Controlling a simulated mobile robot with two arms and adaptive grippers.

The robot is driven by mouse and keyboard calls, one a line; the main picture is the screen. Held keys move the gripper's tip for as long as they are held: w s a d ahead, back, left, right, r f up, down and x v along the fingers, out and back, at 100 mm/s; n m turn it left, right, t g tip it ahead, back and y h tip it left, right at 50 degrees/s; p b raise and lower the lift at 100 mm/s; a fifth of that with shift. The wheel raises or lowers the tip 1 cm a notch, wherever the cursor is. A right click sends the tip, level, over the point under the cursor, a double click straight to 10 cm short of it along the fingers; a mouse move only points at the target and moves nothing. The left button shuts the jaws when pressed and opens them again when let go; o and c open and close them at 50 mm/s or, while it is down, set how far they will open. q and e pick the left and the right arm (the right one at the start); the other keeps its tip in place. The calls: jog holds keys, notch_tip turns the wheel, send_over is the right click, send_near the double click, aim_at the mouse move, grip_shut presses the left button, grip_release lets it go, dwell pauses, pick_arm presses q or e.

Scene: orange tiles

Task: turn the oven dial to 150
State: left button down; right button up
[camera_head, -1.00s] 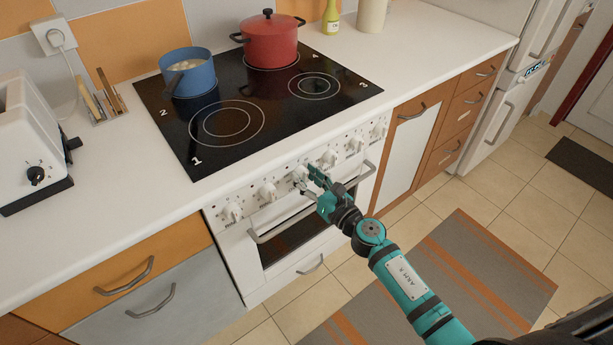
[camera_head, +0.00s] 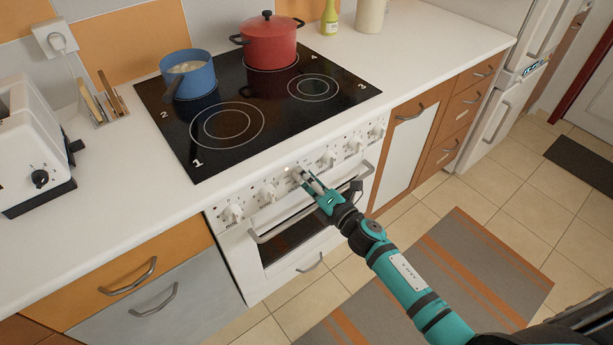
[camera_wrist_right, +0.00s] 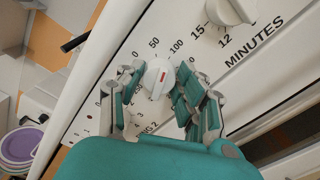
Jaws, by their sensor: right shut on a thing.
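The oven dial (camera_head: 297,173) is a white knob in the middle of the row on the oven's front panel. In the right wrist view the dial (camera_wrist_right: 158,76) has a red mark on its face; 0, 50 and 100 are printed above it. Which value the mark indicates is not clear, and no 150 can be read. My right gripper (camera_head: 302,178) reaches the panel from the front right. In the wrist view its fingers (camera_wrist_right: 160,92) are on both sides of the dial, closed on it. My left gripper is out of view.
Another knob (camera_wrist_right: 230,10) marked MINUTES is close beside the gripper. The oven door handle (camera_head: 262,238) runs below the panel. A blue pot (camera_head: 190,82) and a red pot (camera_head: 270,45) stand on the black hob (camera_head: 265,95) above. The floor in front is clear apart from a striped rug (camera_head: 460,265).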

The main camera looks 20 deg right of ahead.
jog(key=m+p, duration=0.1)
jog(key=m, duration=0.4)
jog(key=shift+m, duration=0.3)
jog(key=m+p, duration=0.1)
jog(key=m, duration=0.3)
jog(key=shift+f+m+p, duration=0.1)
jog(key=shift+m+p, duration=0.3)
jog(key=o, duration=1.1)
jog(key=shift+s+f, duration=0.1)
jog(key=v, duration=1.1)
jog(key=shift+s+d, duration=0.15)
jog(key=shift+s, duration=0.25)
